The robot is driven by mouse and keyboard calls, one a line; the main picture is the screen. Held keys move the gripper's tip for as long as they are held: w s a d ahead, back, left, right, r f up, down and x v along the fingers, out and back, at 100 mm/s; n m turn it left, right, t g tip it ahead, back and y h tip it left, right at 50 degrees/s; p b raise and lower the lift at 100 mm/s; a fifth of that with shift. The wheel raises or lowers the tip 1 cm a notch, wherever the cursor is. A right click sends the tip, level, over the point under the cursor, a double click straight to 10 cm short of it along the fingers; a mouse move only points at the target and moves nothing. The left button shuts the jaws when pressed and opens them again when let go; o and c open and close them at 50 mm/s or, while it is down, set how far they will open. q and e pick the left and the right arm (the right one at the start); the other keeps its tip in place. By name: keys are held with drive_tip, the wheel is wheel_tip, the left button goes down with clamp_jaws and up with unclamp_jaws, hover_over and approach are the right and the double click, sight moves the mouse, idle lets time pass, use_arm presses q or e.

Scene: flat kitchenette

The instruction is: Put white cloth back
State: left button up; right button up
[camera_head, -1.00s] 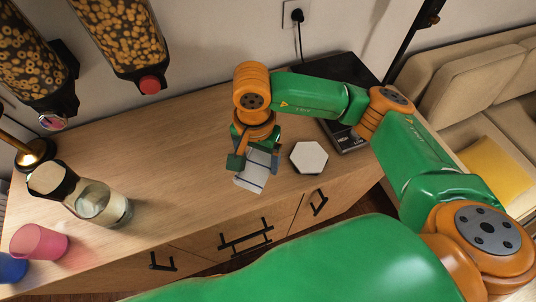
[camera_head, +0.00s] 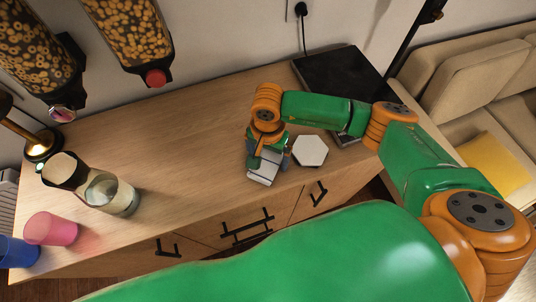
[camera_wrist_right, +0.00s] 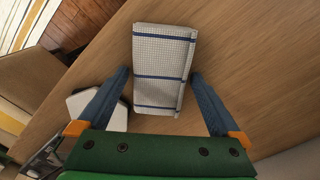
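The white cloth (camera_head: 262,172), folded flat with dark blue stripes, is on the wooden counter near its front edge, left of a white hexagonal piece. In the right wrist view the cloth (camera_wrist_right: 163,60) is straight ahead, and its near end reaches between the fingers. My right gripper (camera_head: 268,160) points down over the cloth. Its two fingers (camera_wrist_right: 160,78) are apart, one along each side of the cloth, with a narrow gap at the left one. I cannot tell whether the right finger touches it. My left gripper is out of view.
The white hexagonal piece (camera_head: 310,151) lies close to the gripper. A black cooktop (camera_head: 343,78) is behind it. A glass jar (camera_head: 108,195), pink cup (camera_head: 50,229), blue cup (camera_head: 18,252) and lamp (camera_head: 42,143) stand at left. Cereal dispensers (camera_head: 130,35) hang above. The counter's middle is clear.

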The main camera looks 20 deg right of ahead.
sight(268, 159)
drive_tip(key=shift+r, duration=0.35)
wheel_tip(268, 159, up, 12)
drive_tip(key=b, duration=0.2)
drive_tip(key=shift+f+b, duration=0.2)
drive_tip(key=shift+b, duration=0.1)
